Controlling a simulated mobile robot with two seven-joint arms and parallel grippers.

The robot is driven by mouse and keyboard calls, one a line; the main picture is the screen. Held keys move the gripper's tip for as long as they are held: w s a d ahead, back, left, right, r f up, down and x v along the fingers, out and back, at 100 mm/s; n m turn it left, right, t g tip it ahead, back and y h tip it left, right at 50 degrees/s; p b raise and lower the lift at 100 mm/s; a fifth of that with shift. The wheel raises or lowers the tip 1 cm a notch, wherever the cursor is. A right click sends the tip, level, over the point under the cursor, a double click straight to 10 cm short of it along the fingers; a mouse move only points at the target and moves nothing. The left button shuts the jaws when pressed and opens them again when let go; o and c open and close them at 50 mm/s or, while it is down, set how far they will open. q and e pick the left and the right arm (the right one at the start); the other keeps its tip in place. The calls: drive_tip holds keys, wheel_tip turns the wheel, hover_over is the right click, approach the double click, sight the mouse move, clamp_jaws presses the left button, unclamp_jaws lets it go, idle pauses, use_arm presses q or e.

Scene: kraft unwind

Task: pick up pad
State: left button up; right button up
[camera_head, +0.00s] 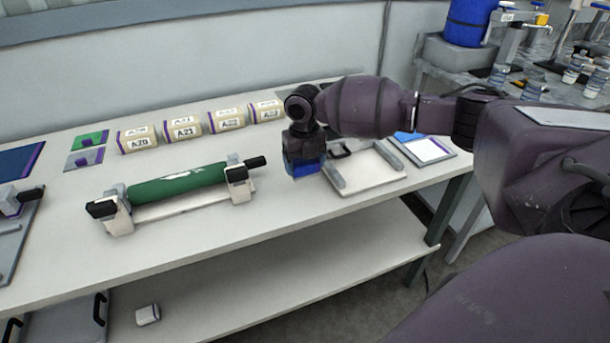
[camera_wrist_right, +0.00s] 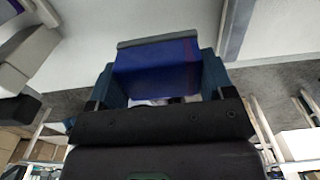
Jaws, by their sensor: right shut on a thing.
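My right gripper (camera_head: 304,168) is above the table between the green roll and the white tray. It is shut on a blue pad (camera_wrist_right: 158,68), which has a grey strip along its far edge in the right wrist view. The pad sits between the two teal fingers of the gripper (camera_wrist_right: 160,78). In the head view the fingers and the pad are both dark blue and hard to tell apart. My left gripper is not in view.
A green roll (camera_head: 180,184) lies in a white stand at the middle left. Labelled beige rolls (camera_head: 183,129) line the back. A white tray (camera_head: 368,183) and a blue-edged white card (camera_head: 428,150) are at the right. The front table strip is clear.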

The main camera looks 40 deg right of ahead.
sight(304, 161)
wheel_tip(304, 161, up, 14)
drive_tip(key=p, duration=0.1)
